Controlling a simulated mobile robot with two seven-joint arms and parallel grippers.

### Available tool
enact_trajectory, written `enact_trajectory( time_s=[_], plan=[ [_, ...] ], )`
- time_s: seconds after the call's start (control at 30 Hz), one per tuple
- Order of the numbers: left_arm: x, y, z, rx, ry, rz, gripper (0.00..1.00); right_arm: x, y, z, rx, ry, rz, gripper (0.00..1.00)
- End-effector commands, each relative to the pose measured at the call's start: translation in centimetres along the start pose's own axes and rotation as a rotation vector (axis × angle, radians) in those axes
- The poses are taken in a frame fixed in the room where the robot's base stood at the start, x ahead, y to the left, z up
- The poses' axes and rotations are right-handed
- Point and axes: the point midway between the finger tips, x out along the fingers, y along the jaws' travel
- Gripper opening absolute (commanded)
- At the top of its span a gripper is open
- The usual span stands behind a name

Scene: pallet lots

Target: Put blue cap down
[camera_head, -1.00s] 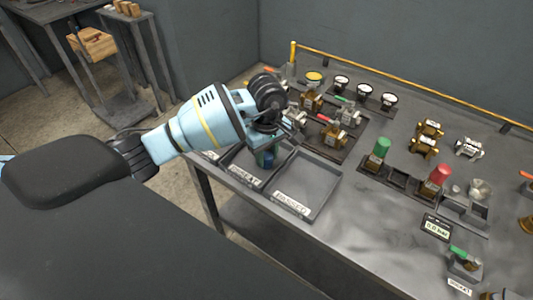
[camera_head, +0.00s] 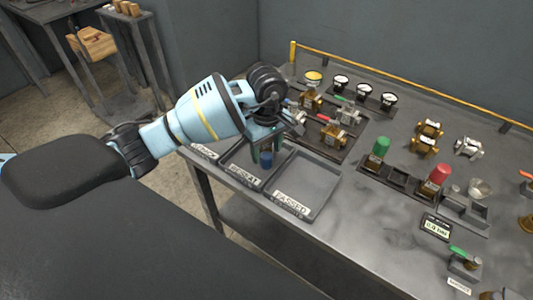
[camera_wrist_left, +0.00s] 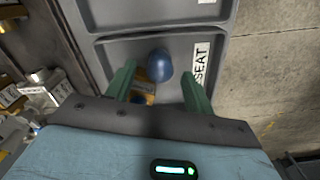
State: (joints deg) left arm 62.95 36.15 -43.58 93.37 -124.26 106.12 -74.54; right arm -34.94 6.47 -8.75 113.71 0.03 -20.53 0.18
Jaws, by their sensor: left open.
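The blue cap (camera_head: 266,160) is at the RESEAT tray (camera_head: 246,179), below my left gripper (camera_head: 266,149). In the left wrist view the blue cap (camera_wrist_left: 159,66) shows as a rounded dark-blue top over the tray floor. My left gripper (camera_wrist_left: 158,84) has its two green fingers spread, one on each side of the cap, with visible gaps. A brass-coloured part (camera_wrist_left: 146,90) shows between the fingers beside the cap, partly hidden by the gripper body. I cannot tell whether the cap rests on the tray floor. My right gripper is not in view.
The PASSED tray (camera_head: 322,178) to the right is empty. Behind are valves on a dark board (camera_head: 330,143) and several gauges (camera_head: 364,91). The front table area is clear.

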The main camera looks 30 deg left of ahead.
Motion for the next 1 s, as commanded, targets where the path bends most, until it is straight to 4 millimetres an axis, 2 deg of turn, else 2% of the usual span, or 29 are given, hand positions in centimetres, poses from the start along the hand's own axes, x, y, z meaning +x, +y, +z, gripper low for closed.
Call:
enact_trajectory(
  time_s=[0.1,0.3,0.5,0.7,1.0],
  plan=[
    [-2.6,0.1,-0.1,0.000,0.003,0.005,0.53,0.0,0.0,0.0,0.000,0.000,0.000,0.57],
    [-6.5,0.1,-0.1,0.000,0.002,0.002,0.53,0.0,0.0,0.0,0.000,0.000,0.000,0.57],
    [-9.0,0.0,0.0,0.000,0.002,0.000,0.53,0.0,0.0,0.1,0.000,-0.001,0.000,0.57],
    [-9.9,0.0,0.0,0.000,0.000,-0.001,0.53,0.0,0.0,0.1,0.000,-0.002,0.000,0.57],
    [-9.9,0.0,0.0,0.000,0.000,-0.001,0.53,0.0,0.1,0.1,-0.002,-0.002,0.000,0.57]
  ],
)
